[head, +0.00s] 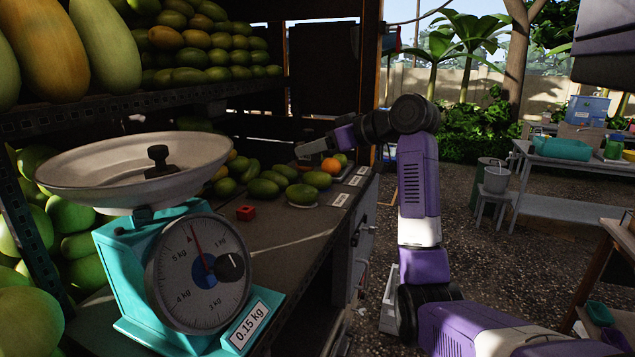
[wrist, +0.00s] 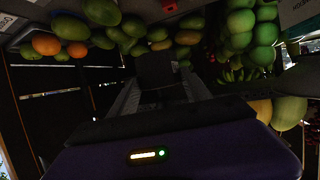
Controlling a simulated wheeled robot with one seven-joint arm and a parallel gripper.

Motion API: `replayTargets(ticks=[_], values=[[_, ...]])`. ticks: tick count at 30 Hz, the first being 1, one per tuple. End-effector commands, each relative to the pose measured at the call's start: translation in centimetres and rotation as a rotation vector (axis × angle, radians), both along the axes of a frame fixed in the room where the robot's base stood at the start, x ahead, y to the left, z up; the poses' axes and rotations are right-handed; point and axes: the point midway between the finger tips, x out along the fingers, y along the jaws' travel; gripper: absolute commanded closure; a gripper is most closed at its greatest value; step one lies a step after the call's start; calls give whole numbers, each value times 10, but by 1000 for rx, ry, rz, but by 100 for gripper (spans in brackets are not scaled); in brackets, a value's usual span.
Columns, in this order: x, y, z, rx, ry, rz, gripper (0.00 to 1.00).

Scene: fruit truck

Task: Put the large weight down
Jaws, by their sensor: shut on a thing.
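My gripper (head: 318,148) is above the far part of the counter, pointing left, near the mangoes and an orange. In the wrist view, my gripper (wrist: 152,92) is shut on a dark blocky thing (wrist: 156,68), which I take to be the large weight; its outline is lost in shadow. In the head view I cannot make it out. Another dark weight with a knob (head: 159,160) stands in the white pan (head: 90,172) of the turquoise scale (head: 135,312). The scale's label reads 0.15 kg.
A small red cube (head: 245,212) lies on the dark counter (head: 292,236). Mangoes (head: 263,188) and an orange (head: 331,166) lie at its far end. The counter between scale and fruit is mostly clear. A shelf edge (head: 120,108) with stacked fruit overhangs the left side.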

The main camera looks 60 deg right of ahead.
Motion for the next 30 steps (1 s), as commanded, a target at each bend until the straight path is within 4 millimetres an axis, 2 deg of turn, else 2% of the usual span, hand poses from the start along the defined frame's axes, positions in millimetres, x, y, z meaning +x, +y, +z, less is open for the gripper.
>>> replayTargets(ticks=[18,21,30], values=[[0,0,-120,0,-3,-1,100],[0,0,-131,-1,-4,-1,100],[0,0,-148,-1,-4,-2,100]])
